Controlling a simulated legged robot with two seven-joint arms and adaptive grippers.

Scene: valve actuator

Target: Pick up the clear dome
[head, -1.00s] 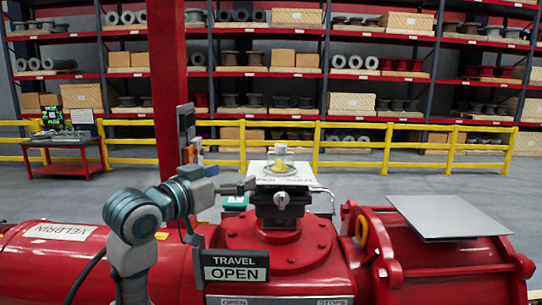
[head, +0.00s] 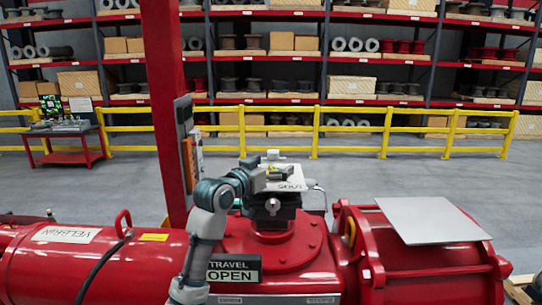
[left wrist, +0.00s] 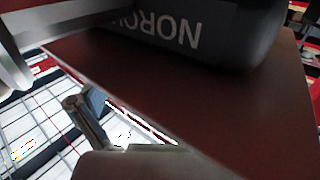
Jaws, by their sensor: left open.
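The box-shaped valve indicator unit (head: 277,203) stands on the red actuator. A small yellow piece (head: 284,170) shows on its top, where the clear dome sits; the dome's outline is hard to make out behind my gripper. My left gripper (head: 268,174) is open and is at the top of the unit, level with the dome spot and overlapping it in the head view. I cannot tell whether it touches the dome. In the left wrist view, a finger (left wrist: 88,118) shows at lower left; the dome cannot be made out there. My right gripper is not in view.
The red actuator body (head: 110,262) runs across the front. A grey plate (head: 432,220) lies at right. A red post (head: 165,100) rises behind my arm. In the wrist view a black lettered body (left wrist: 190,35) is close above.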

